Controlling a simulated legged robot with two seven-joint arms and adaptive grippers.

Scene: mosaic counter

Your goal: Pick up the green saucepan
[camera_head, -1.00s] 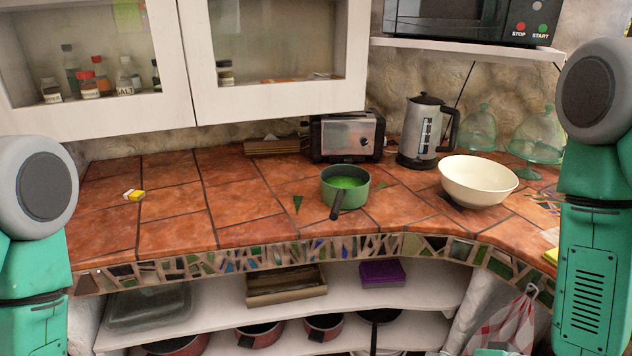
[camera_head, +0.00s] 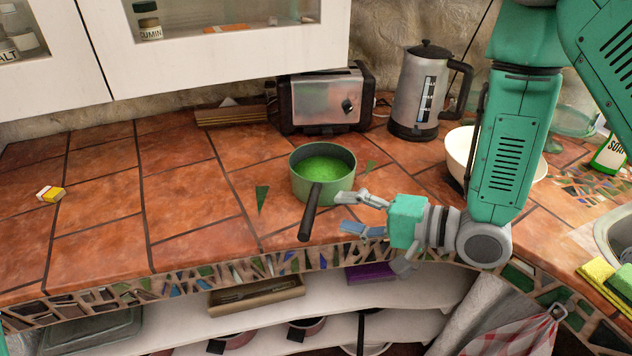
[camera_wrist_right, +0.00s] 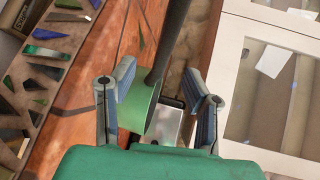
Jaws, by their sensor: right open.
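The green saucepan (camera_head: 322,178) stands upright on the tiled counter, with a bright green inside. Its dark handle (camera_head: 310,212) points toward the counter's front edge. My right gripper (camera_head: 350,211) is open and empty, just right of the handle and the pan's near side. In the right wrist view, the saucepan (camera_wrist_right: 138,107) and its dark handle (camera_wrist_right: 168,45) show beyond the open fingers (camera_wrist_right: 160,90). The handle lies in line with the gap between them; I cannot tell how far off it is. My left gripper is out of view.
A toaster (camera_head: 322,100) and a kettle (camera_head: 418,92) stand behind the pan. A cream bowl (camera_head: 459,150) is partly hidden behind my right arm. The counter (camera_head: 190,195) left of the pan is mostly clear.

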